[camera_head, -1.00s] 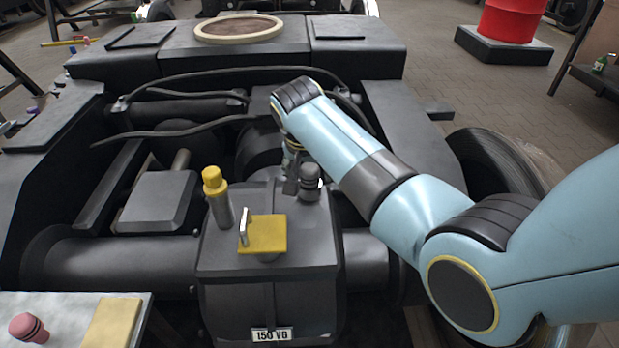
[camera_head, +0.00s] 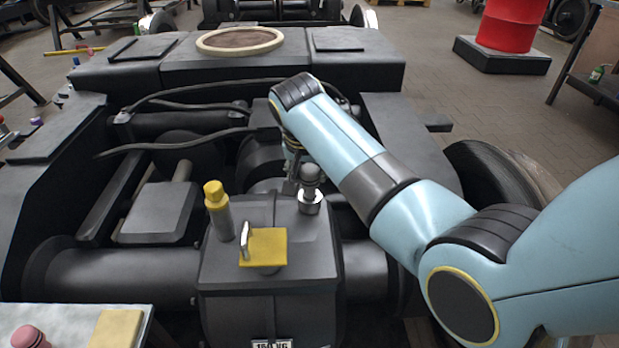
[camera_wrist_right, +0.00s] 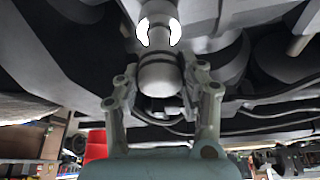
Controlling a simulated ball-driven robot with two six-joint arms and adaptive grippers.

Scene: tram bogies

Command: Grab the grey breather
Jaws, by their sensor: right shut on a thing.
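The grey breather (camera_head: 310,175) has a rounded dark cap and stands upright over the right part of the dark gearbox housing's top. A shiny metal collar (camera_head: 310,203) shows below the cap. My right gripper (camera_head: 295,172) reaches it from behind and is shut on it; the arm partly hides the fingers. In the right wrist view the breather (camera_wrist_right: 160,76) sits between the two fingers of my right gripper (camera_wrist_right: 164,84), with the bright collar beyond it. My left gripper is not in view.
On the same housing stand a yellow-topped tube (camera_head: 217,205) and a yellow plate with a lever (camera_head: 266,246), close left of the breather. Hoses (camera_head: 180,145) cross the bogie behind. A table (camera_head: 75,318) with a pink knob (camera_head: 29,339) is at lower left.

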